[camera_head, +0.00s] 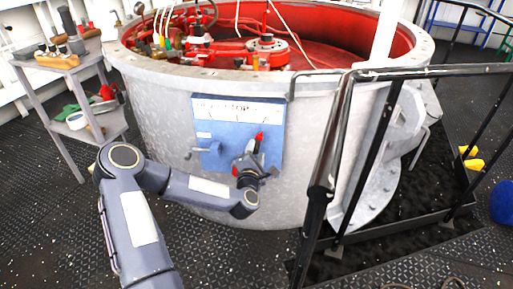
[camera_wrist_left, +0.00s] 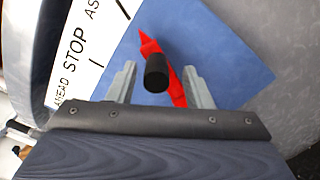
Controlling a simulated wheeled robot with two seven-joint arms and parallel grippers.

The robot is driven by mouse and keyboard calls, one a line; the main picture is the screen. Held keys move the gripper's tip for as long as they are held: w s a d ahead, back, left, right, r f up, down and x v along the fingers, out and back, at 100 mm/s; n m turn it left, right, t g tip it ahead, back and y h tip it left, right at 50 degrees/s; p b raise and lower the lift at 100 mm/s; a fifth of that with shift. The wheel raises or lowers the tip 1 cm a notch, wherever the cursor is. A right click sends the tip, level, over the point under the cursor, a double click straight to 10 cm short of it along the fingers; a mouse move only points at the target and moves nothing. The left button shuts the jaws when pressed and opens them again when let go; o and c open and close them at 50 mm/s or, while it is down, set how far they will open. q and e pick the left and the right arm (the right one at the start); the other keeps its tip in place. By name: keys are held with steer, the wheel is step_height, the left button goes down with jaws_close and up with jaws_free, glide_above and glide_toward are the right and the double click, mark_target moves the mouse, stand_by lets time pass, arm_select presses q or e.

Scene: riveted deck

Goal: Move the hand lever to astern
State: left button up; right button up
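The hand lever shows as a red bar (camera_head: 259,138) on a blue panel (camera_head: 219,128) fixed to the large grey drum. A white scale plate (camera_head: 238,108) runs along the panel's top; in the left wrist view the plate (camera_wrist_left: 80,45) reads AHEAD, STOP and a cut-off "AS". The red bar (camera_wrist_left: 149,46) leans to the right of the panel's middle in the head view. My left gripper (camera_head: 254,165) is at the lever. In the wrist view its fingers (camera_wrist_left: 159,86) stand apart on either side of the lever's black knob (camera_wrist_left: 156,73), with gaps visible.
A black railing (camera_head: 322,180) and steps stand to the right. A small grey cart (camera_head: 40,62) with tools stands at the left.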

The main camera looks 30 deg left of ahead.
arm_select(q)
steer(key=v, duration=0.5)
steer(key=shift+s, duration=0.1)
stand_by(0.3)
steer(key=s+d+r+m+g+h, duration=0.45)
steer(key=d+m+h, duration=0.4)
steer(key=m, duration=0.85)
steer(key=s+d+r+m+g+h+p, duration=0.1)
steer(key=s+r+m+g, duration=0.3)
steer(key=s, duration=0.9)
steer(key=s+d+m+g, duration=0.1)
steer(key=s+m+g, duration=0.3)
steer(key=s, duration=1)
step_height(320, 180, up, 26)
steer(key=m+t+p, duration=0.1)
steer(key=p, duration=2.5)
steer(key=shift+w+p, duration=0.25)
steer(key=shift+p, duration=0.1)
